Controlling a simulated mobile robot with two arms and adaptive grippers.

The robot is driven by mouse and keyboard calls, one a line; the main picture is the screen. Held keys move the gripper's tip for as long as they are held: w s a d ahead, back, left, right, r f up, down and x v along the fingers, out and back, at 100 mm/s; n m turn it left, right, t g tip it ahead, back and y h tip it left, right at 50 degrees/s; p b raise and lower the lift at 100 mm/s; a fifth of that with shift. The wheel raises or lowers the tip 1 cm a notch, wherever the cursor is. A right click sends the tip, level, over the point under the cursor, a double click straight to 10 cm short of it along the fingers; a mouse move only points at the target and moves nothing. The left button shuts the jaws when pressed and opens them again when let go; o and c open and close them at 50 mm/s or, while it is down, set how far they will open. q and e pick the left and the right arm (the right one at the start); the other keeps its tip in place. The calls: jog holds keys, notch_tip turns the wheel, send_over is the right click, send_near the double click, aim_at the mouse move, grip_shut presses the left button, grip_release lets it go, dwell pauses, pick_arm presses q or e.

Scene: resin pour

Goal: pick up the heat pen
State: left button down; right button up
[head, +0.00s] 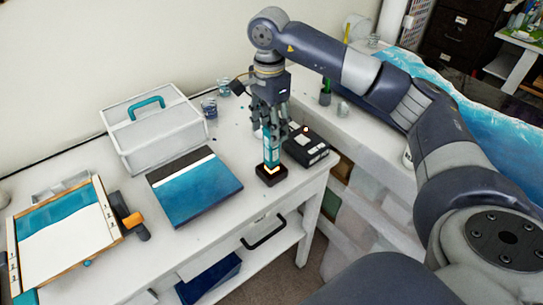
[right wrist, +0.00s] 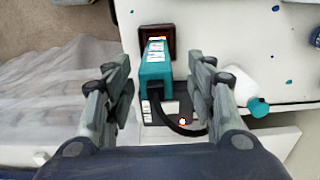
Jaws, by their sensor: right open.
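The heat pen (head: 271,152) is a teal, upright tool standing in a small dark square base (head: 271,176) near the table's front right edge. In the right wrist view the teal pen (right wrist: 155,68) lies between and a little beyond the fingers, with a black cable curving from it. My right gripper (head: 270,122) is above and around the pen's top end, pointing down. In the right wrist view the gripper (right wrist: 160,78) is open, with a gap on each side of the pen. My left gripper is not in view.
A black box (head: 308,147) stands close to the right of the pen. A blue panel with a black-and-white edge (head: 196,190), a white case with a teal handle (head: 155,133) and a framed board (head: 65,235) lie to the left. A white bottle (right wrist: 237,84) is near the right finger.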

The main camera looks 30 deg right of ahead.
aim_at(272, 151)
jog(key=f, duration=0.1)
jog(key=f+p, duration=0.1)
jog(key=f, duration=0.1)
jog(key=shift+s+d+f, duration=0.2)
jog(key=shift+s, duration=0.05)
jog(key=shift+w+f, duration=0.1)
jog(key=shift+f, duration=0.25)
jog(key=shift+c, duration=0.6)
jog(key=c, duration=1)
jog(key=shift+r, duration=0.1)
